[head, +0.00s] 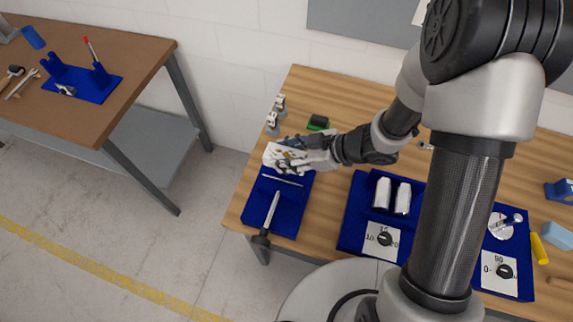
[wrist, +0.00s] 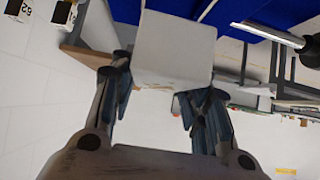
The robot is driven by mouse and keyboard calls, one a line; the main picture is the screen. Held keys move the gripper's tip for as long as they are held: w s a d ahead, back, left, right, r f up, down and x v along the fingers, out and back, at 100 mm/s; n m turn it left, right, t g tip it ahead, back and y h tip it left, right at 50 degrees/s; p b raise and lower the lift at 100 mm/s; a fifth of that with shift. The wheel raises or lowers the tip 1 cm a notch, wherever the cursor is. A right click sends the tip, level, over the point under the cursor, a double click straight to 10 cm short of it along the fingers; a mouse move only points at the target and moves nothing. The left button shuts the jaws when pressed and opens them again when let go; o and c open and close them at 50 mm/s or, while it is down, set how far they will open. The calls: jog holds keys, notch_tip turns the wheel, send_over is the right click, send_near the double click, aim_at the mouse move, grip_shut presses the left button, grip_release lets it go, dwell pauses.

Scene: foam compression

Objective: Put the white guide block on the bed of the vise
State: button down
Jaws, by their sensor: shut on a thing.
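The white guide block (wrist: 174,48) is between the fingers of my gripper (wrist: 160,90) in the wrist view, and the gripper is shut on it. In the head view my gripper (head: 294,153) is at the far end of the blue vise (head: 296,212), with the white block (head: 274,157) showing at its left. The vise has a thin rod across it and a grey screw with a dark handle toward its near side. Part of the blue vise (wrist: 262,14) also shows behind the block in the wrist view. I cannot tell whether the block touches the bed.
Two small metal weights (head: 275,113) and a green-black block (head: 318,122) stand beyond the gripper on the wooden table (head: 330,90). A blue fixture with two white cylinders and a dial (head: 383,239) is to the right. Another table (head: 130,60) is at the left, across a gap.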

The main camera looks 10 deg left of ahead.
notch_tip(320, 180, down, 5)
jog(key=shift+r+b, duration=0.2)
jog(key=shift+b, duration=0.5)
jog(key=shift+r, duration=0.15)
